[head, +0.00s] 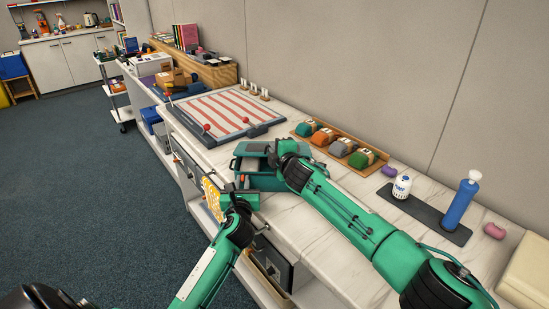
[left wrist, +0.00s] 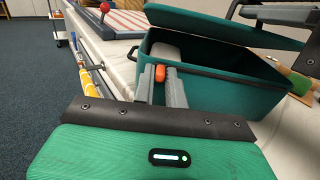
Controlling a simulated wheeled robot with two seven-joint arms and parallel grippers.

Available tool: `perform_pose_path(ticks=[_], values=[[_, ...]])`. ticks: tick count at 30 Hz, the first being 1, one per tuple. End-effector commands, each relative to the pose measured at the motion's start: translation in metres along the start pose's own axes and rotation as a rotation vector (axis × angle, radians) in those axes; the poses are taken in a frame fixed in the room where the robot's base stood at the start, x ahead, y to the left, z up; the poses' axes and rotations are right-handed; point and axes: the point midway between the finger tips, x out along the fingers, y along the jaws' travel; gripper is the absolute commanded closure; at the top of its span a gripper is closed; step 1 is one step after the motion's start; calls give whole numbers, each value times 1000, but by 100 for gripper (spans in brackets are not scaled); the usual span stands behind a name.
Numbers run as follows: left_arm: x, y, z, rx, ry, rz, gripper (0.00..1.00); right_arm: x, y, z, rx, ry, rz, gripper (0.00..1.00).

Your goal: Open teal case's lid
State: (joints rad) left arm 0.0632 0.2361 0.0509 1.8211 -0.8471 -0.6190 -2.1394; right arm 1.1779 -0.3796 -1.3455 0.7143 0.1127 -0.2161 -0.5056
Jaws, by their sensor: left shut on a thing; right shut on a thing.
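The teal case (head: 262,182) stands at the front edge of the white counter. In the left wrist view the case body (left wrist: 222,80) shows its front and side walls. Its teal lid (left wrist: 215,22) is raised and tilted, with a clear gap above the rim. My left gripper (head: 239,186) is shut at the front of the case, with a small orange part (left wrist: 159,73) between its grey fingers; exactly what it grips is unclear. My right gripper (head: 272,152) is shut at the lid's edge; its fingertips are partly hidden by the arm in the head view.
A red-striped board (head: 222,112) with red-knobbed levers lies behind the case. A white tub (head: 401,187) and a blue bottle (head: 460,203) stand to the right on a dark mat.

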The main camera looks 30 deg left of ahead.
Motion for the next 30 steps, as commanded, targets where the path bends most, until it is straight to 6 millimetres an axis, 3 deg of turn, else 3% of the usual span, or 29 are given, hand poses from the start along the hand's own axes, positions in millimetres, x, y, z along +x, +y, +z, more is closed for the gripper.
perform_pose_path(ticks=[8, 9, 10, 22, 30], values=[[0, 1, -1, 0, 3, 3, 100, 0, 3, -2, 0, 5, 3, 100], [0, 1, -1, 0, 3, 3, 100, 0, 3, -2, 0, 5, 3, 87], [0, 1, -1, 0, 3, 3, 100, 0, 3, -2, 0, 5, 3, 84], [0, 1, -1, 1, 2, 2, 100, -2, 1, -1, 0, 3, 2, 84], [0, 1, -1, 0, 2, 2, 100, -22, 1, -1, 0, 4, 2, 84]])
